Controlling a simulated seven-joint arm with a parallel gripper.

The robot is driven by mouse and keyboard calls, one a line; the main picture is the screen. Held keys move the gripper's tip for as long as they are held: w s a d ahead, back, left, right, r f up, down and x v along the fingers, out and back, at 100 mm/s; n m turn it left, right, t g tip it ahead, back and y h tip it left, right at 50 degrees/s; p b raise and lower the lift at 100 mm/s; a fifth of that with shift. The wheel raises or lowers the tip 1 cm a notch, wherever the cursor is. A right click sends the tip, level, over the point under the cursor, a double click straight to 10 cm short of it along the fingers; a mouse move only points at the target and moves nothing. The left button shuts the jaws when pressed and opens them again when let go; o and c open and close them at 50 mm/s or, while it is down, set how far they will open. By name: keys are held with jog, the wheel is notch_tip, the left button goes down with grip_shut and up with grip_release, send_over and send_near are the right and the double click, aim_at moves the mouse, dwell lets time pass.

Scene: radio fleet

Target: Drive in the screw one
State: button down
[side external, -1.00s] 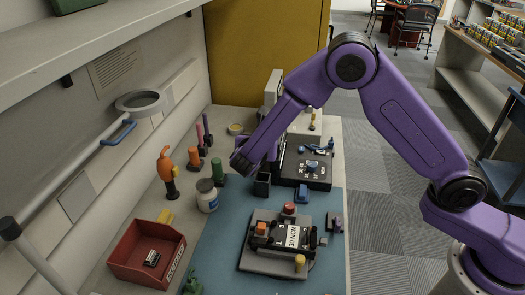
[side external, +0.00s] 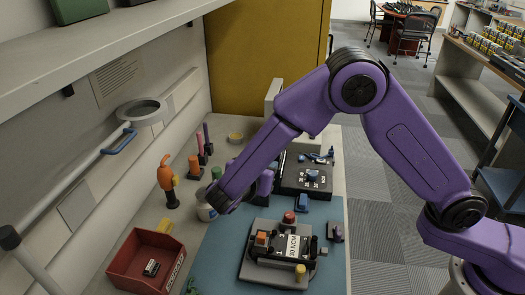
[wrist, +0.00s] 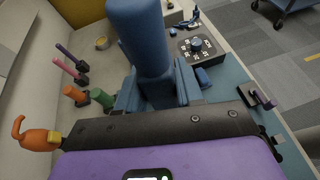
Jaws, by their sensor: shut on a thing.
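My gripper (wrist: 157,98) is shut on a thick blue cylinder, apparently a tool handle (wrist: 147,42), which stands up between the jaws in the wrist view. Its lower end is hidden by the jaws. In the side view my forearm covers the jaws. A black device (side external: 262,254) with a white "30 NCM" label sits on a grey fixture plate (side external: 255,283) on the blue mat, in front of and to the right of my wrist. I cannot make out screw one.
Orange, pink and purple handles (side external: 194,165) stand in holders behind. A bent orange tool (side external: 166,176) stands at left. A red bin (side external: 125,262) lies at front left. A black panel (side external: 312,184) lies at the back.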

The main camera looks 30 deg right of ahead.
jog(key=s+a+r+m+g+h, duration=0.15)
jog(key=s+a, duration=0.35)
jog(key=s, duration=0.6)
jog(key=shift+m+g, duration=0.35)
jog(key=shift+g, duration=0.1)
jog(key=shift+a+f, duration=0.1)
jog(key=shift+f, duration=2.55)
jog(key=shift+f, duration=0.7)
dwell(0.4)
jog(key=shift+s+r, duration=0.1)
jog(key=shift+r, duration=0.05)
dwell(0.5)
jog(key=shift+r, duration=2.5)
